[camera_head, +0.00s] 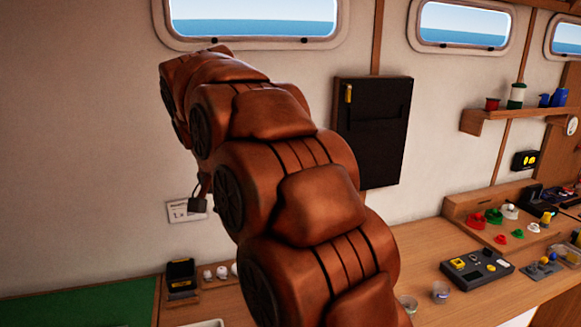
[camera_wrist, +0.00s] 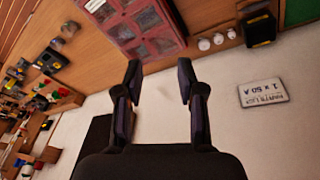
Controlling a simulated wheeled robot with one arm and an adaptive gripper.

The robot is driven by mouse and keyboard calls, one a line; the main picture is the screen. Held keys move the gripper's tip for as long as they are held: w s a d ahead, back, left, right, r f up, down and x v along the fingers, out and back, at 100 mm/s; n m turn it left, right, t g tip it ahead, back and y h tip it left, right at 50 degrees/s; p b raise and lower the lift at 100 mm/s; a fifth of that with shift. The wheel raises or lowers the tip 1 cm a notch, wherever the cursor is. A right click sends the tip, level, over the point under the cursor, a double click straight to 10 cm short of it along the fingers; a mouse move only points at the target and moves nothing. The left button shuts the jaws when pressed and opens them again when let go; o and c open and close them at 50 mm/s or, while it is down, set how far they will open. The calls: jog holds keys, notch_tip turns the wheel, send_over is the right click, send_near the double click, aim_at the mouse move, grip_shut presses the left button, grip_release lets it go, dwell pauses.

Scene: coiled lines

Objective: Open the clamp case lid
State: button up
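My gripper (camera_wrist: 160,78) is open and empty in the wrist view, its two dark fingers well apart with pale wall between them. Beyond the fingertips, a flat case with reddish panels in a grid (camera_wrist: 172,45) lies on the wooden bench; its top looks closed. I cannot tell for certain that this is the clamp case. The fingers appear apart from it. In the head view my brown arm hides that part of the bench, and only a small dark bit of the gripper end (camera_head: 198,204) shows.
A black box with yellow (camera_head: 181,280) and several white knobs (camera_head: 222,271) stand beside the case area. A label card (camera_wrist: 263,91) is on the wall. A black panel (camera_head: 373,130) hangs on the wall. A control box (camera_head: 477,268) and small cups (camera_head: 440,292) occupy the right bench.

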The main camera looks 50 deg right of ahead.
jog(key=w+d+r+m+h, duration=0.1)
jog(key=w+d+r+m, duration=0.1)
jog(key=d+r+m, duration=0.3)
jog(key=w+d+r+m, duration=0.1)
jog(key=w+d+m, duration=0.15)
jog(key=d, duration=0.55)
jog(key=w+d+r+m+h, duration=0.1)
jog(key=d+r+m, duration=0.2)
jog(key=d+m, duration=0.25)
jog(key=d+b+x, duration=0.1)
jog(key=b+x, duration=0.4)
jog(key=x, duration=0.3)
jog(key=shift+w, duration=0.1)
grip_shut()
